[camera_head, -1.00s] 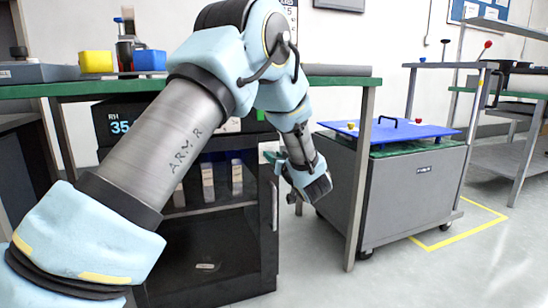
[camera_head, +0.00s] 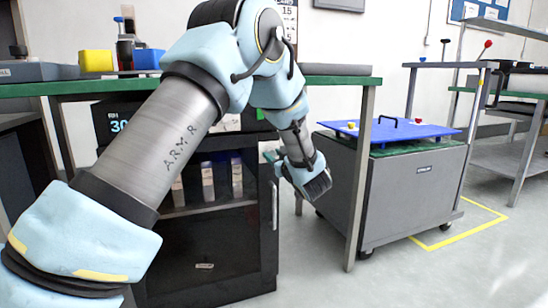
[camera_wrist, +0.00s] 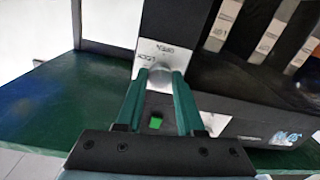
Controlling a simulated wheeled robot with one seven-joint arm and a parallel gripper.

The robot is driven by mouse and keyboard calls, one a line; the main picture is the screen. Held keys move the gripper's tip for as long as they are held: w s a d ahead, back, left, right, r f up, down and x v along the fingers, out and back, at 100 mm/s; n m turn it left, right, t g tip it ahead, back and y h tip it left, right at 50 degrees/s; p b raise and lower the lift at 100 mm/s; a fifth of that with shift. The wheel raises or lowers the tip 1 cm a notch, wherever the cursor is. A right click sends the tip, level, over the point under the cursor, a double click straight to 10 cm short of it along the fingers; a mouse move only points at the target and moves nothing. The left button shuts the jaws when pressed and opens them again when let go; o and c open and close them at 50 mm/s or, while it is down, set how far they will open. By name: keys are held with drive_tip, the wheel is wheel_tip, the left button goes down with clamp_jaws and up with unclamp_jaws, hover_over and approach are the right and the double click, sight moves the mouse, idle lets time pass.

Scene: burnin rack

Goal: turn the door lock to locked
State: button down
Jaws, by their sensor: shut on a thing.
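The dark cabinet (camera_head: 215,250) stands under the green-topped bench with its glass door closed. In the wrist view the lock is a round grey knob (camera_wrist: 160,76) on a pale plate (camera_wrist: 148,56) with lettering that appears upside down. My gripper (camera_wrist: 161,78) has its teal fingers shut on the knob, one on each side. The fingers cover part of the knob, so its exact angle is hard to tell. In the head view my gripper (camera_head: 270,157) is at the cabinet's upper right corner; the knob is hidden there.
The door's upright handle (camera_head: 274,205) is just below my gripper. A grey cart (camera_head: 418,190) with a blue top stands close on the right, beyond the bench leg (camera_head: 361,180). Upright pale boxes (camera_head: 207,182) stand inside the cabinet. Floor in front is clear.

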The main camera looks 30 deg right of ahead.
drive_tip(key=n+b, duration=0.2)
drive_tip(key=n, duration=0.1)
drive_tip(key=n+b, duration=0.2)
drive_tip(key=n, duration=0.2)
drive_tip(key=n+b, duration=0.2)
drive_tip(key=n, duration=0.2)
drive_tip(key=shift+a+f, duration=0.1)
drive_tip(key=shift+f, duration=0.15)
drive_tip(key=shift+r+n+h+b, duration=0.1)
drive_tip(key=shift+n+h+b, duration=0.2)
drive_tip(key=shift+n+b, duration=1)
drive_tip(key=shift+n, duration=0.3)
drive_tip(key=c, duration=0.5)
unclamp_jaws()
drive_tip(key=shift+r, duration=0.1)
drive_tip(key=shift+s, duration=0.1)
